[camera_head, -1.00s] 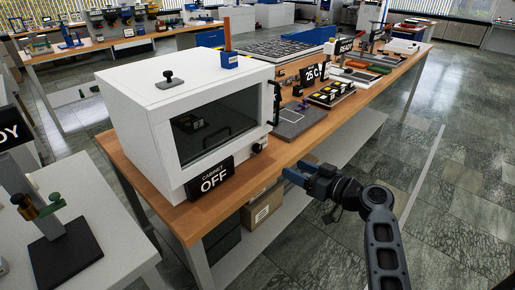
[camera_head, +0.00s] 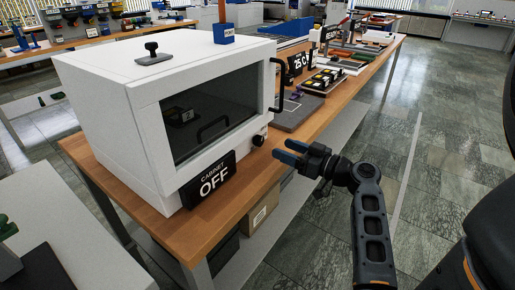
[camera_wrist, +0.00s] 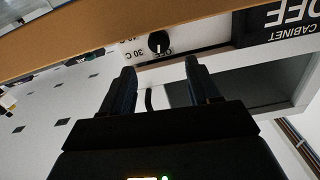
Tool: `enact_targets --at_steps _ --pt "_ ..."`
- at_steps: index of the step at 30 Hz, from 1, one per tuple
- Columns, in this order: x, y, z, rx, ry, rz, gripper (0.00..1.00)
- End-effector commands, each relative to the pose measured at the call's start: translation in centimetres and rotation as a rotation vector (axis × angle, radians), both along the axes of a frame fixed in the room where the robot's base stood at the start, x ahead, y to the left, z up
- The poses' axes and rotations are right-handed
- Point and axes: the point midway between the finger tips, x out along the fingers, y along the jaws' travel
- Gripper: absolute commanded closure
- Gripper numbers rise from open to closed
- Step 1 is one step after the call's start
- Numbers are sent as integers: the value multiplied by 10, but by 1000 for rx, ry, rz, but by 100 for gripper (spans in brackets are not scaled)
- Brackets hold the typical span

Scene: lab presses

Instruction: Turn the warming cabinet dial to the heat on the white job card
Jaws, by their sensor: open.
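The white warming cabinet (camera_head: 110,85) stands on a wooden bench, its dark window facing front. Its black dial (camera_head: 258,140) is at the lower right of the front. The wrist view shows the dial (camera_wrist: 158,42) upside down, with OFF and 30 C markings beside it and another partly cut-off marking. A black sign (camera_head: 208,180) reads "CABINET OFF". My gripper (camera_head: 283,151) is open and empty, in front of and a little right of the dial, apart from it. In the wrist view the dial lies beyond the gap between the fingertips (camera_wrist: 160,68). I cannot make out a white job card.
A black handle (camera_head: 278,85) projects from the cabinet's right side. A grey plate (camera_head: 297,113), a "25 C" sign (camera_head: 299,62) and a block tray (camera_head: 325,80) stand farther along the bench. A cardboard box (camera_head: 260,212) sits below.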

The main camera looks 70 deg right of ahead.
Motion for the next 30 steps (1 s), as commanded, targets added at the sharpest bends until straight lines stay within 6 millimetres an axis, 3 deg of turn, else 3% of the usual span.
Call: enact_targets --at_steps 5,18,30 --pt "7 -2 -5 0 -1 1 39" --pt "66 -16 -4 -1 0 0 39" --pt "76 -18 -6 0 0 -1 39"
